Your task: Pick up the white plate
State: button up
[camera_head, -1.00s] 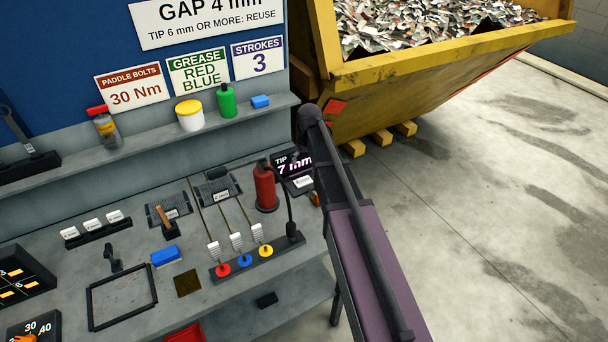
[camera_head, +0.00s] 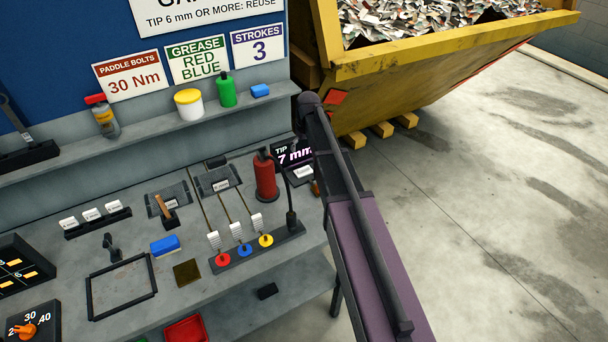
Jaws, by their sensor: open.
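Several small white pieces show in the head view, and I cannot tell which one is the white plate. White labelled tiles (camera_head: 91,214) stand in a row on a black rack (camera_head: 98,224) at the left of the bench. Another small white card (camera_head: 304,172) lies below the tip display at the bench's right end. White blocks (camera_head: 237,230) sit on thin rods above the red, blue and yellow knobs. My gripper is not in view.
The grey bench (camera_head: 205,290) also holds a red cylinder (camera_head: 265,178), a blue block (camera_head: 165,245) and a black frame (camera_head: 121,286). A yellow skip (camera_head: 410,85) stands behind; the concrete floor (camera_head: 500,220) is open.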

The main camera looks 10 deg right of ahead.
jog(key=b, duration=0.6)
send_over(303, 168)
jog(key=shift+s+a+f, duration=0.1)
jog(key=shift+f, duration=1.5)
jog(key=shift+s+f, duration=0.1)
jog(key=shift+f, duration=1.5)
jog(key=shift+f, duration=0.1)
jog(key=f+b, duration=0.3)
jog(key=shift+w+d+f, duration=0.1)
jog(key=shift+d+f, duration=0.1)
jog(key=shift+d, duration=0.05)
jog(key=shift+w+f+b, duration=0.15)
jog(key=shift+f+b, duration=0.65)
jog(key=shift+b, duration=0.2)
jog(key=c, duration=1.2)
jog(key=shift+r, duration=0.15)
